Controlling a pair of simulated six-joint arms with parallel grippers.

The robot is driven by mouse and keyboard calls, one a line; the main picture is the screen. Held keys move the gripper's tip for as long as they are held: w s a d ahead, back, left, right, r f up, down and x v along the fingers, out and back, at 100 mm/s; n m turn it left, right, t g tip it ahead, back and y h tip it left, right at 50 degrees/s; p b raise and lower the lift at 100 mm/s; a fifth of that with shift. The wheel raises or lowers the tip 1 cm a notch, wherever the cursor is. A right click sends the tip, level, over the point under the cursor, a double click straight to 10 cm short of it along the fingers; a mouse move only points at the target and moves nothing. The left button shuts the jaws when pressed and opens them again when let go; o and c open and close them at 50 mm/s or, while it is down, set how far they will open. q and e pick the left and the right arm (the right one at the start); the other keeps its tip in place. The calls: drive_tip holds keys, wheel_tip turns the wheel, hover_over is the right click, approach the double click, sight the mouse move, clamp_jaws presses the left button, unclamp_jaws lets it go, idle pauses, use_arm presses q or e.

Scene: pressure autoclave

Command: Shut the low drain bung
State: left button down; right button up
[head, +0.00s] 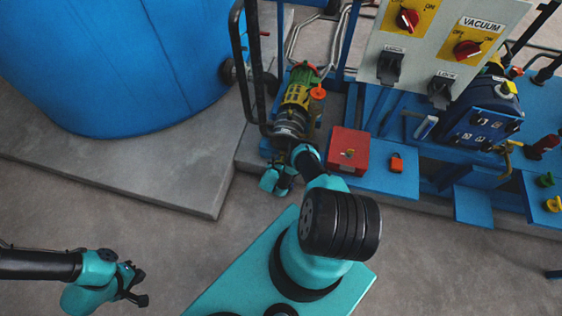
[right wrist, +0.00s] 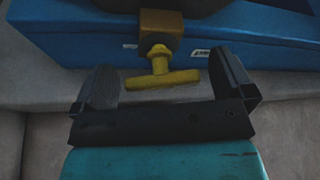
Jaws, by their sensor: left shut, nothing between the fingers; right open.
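In the right wrist view, a yellow T-shaped handle (right wrist: 162,80) hangs on a short stem under a brass block (right wrist: 162,24) at a blue beam. I take it for the drain bung. Its bar lies crosswise. My right gripper (right wrist: 168,65) is open, with one finger on each side of the bar. Gaps show at both ends, so neither finger touches it. In the head view this bung cannot be made out, and my right gripper's fingers are not clear beside the pump. My left gripper (head: 134,283) is shut and empty over bare floor at the lower left.
A big blue tank (head: 120,60) stands on a concrete plinth at the upper left. A green and yellow pump (head: 298,98), black hoop rail (head: 241,75), red box (head: 348,150) and switch panel (head: 425,50) are close by. The floor at lower left is mostly clear.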

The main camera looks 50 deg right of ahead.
drive_tip(key=shift+w+d+f, duration=0.1)
drive_tip(key=shift+w+d, duration=0.05)
drive_tip(key=shift+d, duration=0.2)
drive_tip(key=c, duration=0.9)
